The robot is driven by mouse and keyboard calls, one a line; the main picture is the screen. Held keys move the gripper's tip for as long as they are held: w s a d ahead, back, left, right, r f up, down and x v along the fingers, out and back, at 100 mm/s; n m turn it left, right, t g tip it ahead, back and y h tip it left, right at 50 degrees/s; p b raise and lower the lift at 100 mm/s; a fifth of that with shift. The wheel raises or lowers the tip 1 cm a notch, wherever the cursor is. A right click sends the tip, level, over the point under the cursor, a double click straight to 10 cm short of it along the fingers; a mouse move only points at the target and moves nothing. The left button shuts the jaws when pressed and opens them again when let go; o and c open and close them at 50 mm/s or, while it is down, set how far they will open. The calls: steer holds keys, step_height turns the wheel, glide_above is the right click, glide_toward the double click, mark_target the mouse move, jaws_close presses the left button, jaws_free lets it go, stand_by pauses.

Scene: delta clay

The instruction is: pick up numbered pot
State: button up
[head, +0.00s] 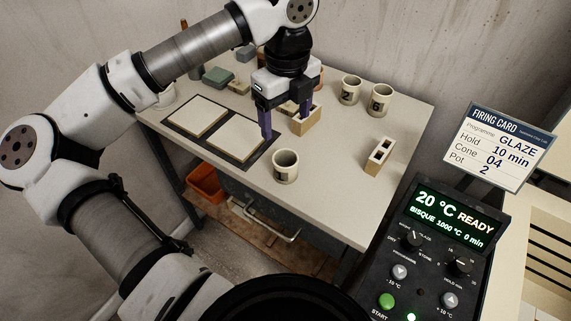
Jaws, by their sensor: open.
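A cream pot marked 2 (350,91) stands upright at the back right of the table. A second pot (379,100), whose digit looks like 6 or 8, stands just right of it. A third pot (285,167) stands near the table's front edge, and its number is not readable here. The firing card (499,147) reads GLAZE, Hold 10 min, Cone 04, Pot 2. My gripper (285,119) is open, fingers pointing down, left of pot 2 and behind the front pot. I see no pot between its fingers.
A wooden block (307,124) stands beside my right finger. A slotted wooden block (379,157) stands at the right. Pale boards on a dark mat (236,150) lie at the left. The control panel (436,245) shows 20 °C READY, BISQUE. The table's right front is clear.

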glide_toward(285, 160)
step_height(285, 160, down, 2)
steer(key=s, duration=0.2)
steer(key=shift+s+f+p, duration=0.15)
steer(key=shift+f+p, duration=1.15)
steer(key=shift+f, duration=1.4)
steer(key=c, duration=1.1)
